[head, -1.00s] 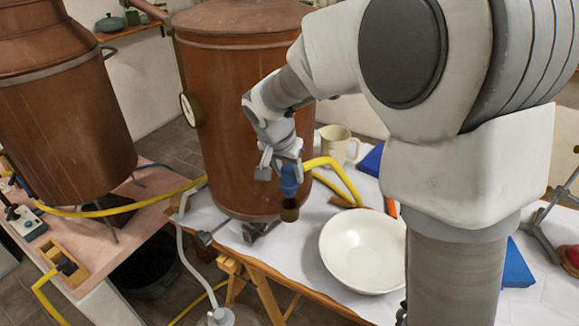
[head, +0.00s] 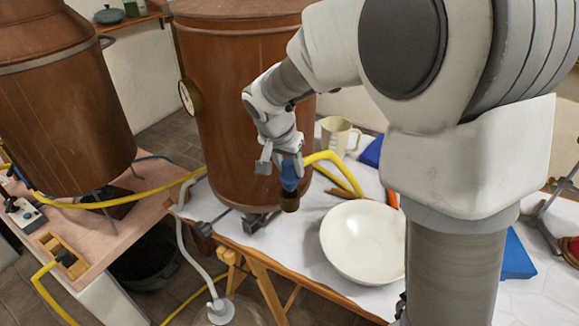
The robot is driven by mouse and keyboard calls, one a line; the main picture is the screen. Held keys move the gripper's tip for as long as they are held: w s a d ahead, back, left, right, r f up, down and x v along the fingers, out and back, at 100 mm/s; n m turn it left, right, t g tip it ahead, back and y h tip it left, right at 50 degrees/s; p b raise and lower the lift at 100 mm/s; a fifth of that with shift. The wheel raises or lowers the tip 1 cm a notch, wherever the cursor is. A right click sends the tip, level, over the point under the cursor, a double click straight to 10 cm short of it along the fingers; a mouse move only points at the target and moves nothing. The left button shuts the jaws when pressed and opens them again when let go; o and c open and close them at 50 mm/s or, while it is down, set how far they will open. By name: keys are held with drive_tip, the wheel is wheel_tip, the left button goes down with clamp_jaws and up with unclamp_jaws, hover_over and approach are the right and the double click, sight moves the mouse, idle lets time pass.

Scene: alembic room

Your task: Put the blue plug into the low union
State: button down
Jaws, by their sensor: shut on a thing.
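The blue plug (head: 290,176) is in my gripper (head: 281,158), near the lower right side of the middle copper vessel (head: 240,110). My gripper is shut on it from above, and the plug points down, slightly tilted. A short dark brass cylinder (head: 289,203) is directly below the plug and looks in line with it. It may be the low union or the plug's own end; I cannot tell which, nor whether the plug is inside it. A yellow hose (head: 325,157) starts close behind the plug and arches right.
A white bowl (head: 345,262) stands to the right on the white table, with a cream mug (head: 336,135) behind. A second copper vessel (head: 65,120) stands at left. A grey hose (head: 190,258) hangs at the table's left edge. Blue pieces lie partly hidden behind my arm.

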sight(290, 181)
drive_tip(key=shift+f+b, duration=2.4)
drive_tip(key=shift+b, duration=0.6)
idle(4.7)
drive_tip(key=shift+c, duration=1.5)
unclamp_jaws()
